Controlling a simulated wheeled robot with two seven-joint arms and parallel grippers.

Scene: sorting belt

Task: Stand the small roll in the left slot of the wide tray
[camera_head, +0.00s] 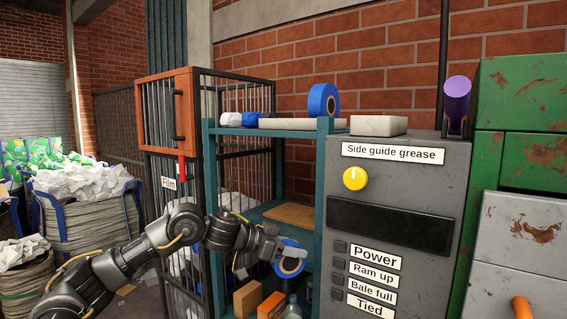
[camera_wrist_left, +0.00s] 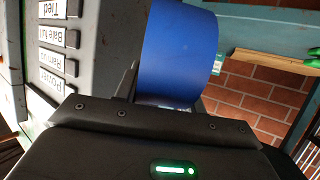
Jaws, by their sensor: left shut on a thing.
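My left gripper (camera_head: 277,256) is shut on a blue roll (camera_head: 291,268) with a pale, orange-rimmed core, held in front of the teal rack. In the left wrist view the roll (camera_wrist_left: 178,55) fills the upper middle, beyond the dark gripper body; the fingertips are mostly hidden. Another blue roll (camera_head: 330,98) stands upright on the rack's top. A flat pale piece (camera_head: 290,123) lies beside it; I cannot tell whether it is the wide tray, and no slots are clear. My right gripper is out of view.
The teal rack (camera_head: 322,160) has a shelf with a tan board (camera_head: 297,215). Orange boxes (camera_head: 247,298) and bottles stand low in it. A grey control panel (camera_head: 400,215) is close on the right. A barred cage (camera_head: 235,100) is behind left.

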